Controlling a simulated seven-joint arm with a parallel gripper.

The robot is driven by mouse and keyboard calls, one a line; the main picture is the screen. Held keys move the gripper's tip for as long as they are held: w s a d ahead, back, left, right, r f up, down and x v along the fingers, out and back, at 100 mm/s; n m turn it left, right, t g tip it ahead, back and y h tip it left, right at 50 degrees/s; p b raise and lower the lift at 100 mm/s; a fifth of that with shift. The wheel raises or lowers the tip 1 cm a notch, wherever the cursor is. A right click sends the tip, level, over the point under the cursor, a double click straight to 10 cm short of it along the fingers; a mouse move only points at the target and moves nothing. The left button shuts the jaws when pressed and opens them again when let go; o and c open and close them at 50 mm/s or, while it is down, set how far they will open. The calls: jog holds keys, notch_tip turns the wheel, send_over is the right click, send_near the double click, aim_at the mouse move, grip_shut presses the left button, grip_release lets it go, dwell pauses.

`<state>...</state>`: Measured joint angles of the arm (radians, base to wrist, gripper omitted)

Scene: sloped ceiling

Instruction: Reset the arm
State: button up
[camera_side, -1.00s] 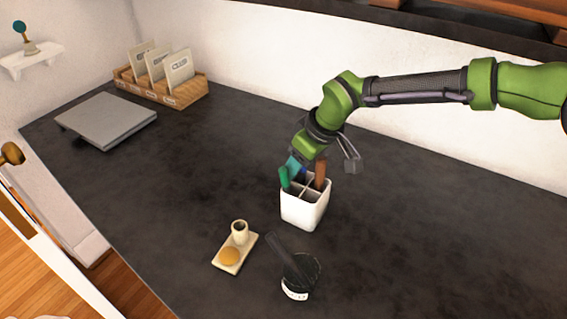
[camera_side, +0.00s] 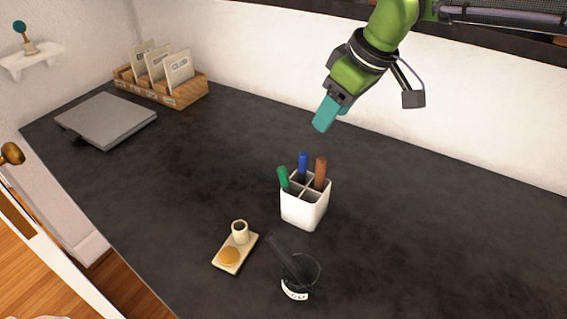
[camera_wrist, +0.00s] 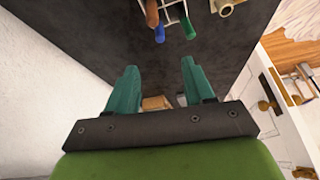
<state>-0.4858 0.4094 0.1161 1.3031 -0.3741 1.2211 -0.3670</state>
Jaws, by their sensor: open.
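My gripper (camera_side: 322,118) hangs in the air above and behind the white pen holder, with its teal fingers apart and nothing between them. In the wrist view my gripper (camera_wrist: 158,85) also shows two spread teal fingers with a clear gap. The white divided pen holder (camera_side: 304,212) stands upright on the dark counter. It holds a green marker (camera_side: 283,178), a blue marker (camera_side: 303,163) and a brown marker (camera_side: 320,172). The markers show at the top of the wrist view, clear of the fingers.
A small tray (camera_side: 222,264) with a cup, a dark mesh cup (camera_side: 312,272) with a dark stick-like item, a grey flat device (camera_side: 107,120) and a wooden card rack (camera_side: 190,95) are on the counter (camera_side: 420,230). The counter's right side is clear. A white wall (camera_side: 470,110) rises behind.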

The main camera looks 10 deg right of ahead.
dwell(0.4)
jog(key=s+d+m+t, duration=0.1)
jog(key=s+d+m, duration=0.4)
jog(key=s+d, duration=0.5)
jog(key=s+d+f+m+t, duration=0.1)
jog(key=s+d+m+t, duration=0.1)
jog(key=s+d+m, duration=0.4)
jog(key=s+d, duration=0.5)
jog(key=d, duration=0.5)
jog(key=shift+s+f+h, duration=0.2)
jog(key=shift+h, duration=0.1)
